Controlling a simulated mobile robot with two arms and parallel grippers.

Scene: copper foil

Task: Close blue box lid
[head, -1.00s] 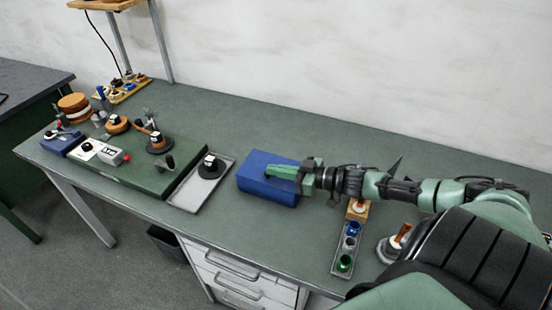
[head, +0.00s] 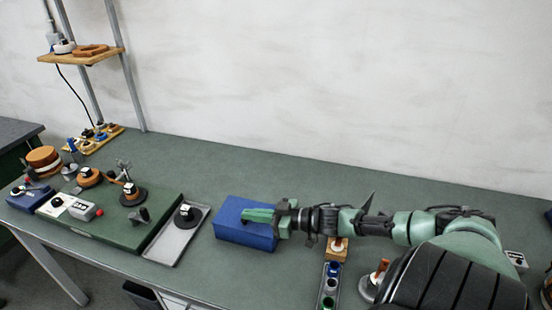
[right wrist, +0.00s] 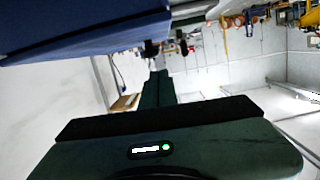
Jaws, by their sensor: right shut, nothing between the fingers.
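The blue box (head: 230,232) stands on the green bench, right of the grey tray. Its top looks flat and closed from here, but the arm covers part of it, and I cannot make out a lid seam. My right gripper (head: 246,215) comes in from the right and lies over the box's top, shut and empty. I cannot tell whether its fingers touch the box. In the right wrist view a dark blue face of the box (right wrist: 80,35) fills the upper left, close to the gripper. My left gripper is not in view.
Left of the box, a grey tray (head: 168,246) holds a black knob-like part (head: 187,216), beside a green board (head: 98,228) with several devices. A narrow tray of coloured parts (head: 330,288) and a wooden block (head: 337,249) sit below my right arm. The bench behind the box is clear.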

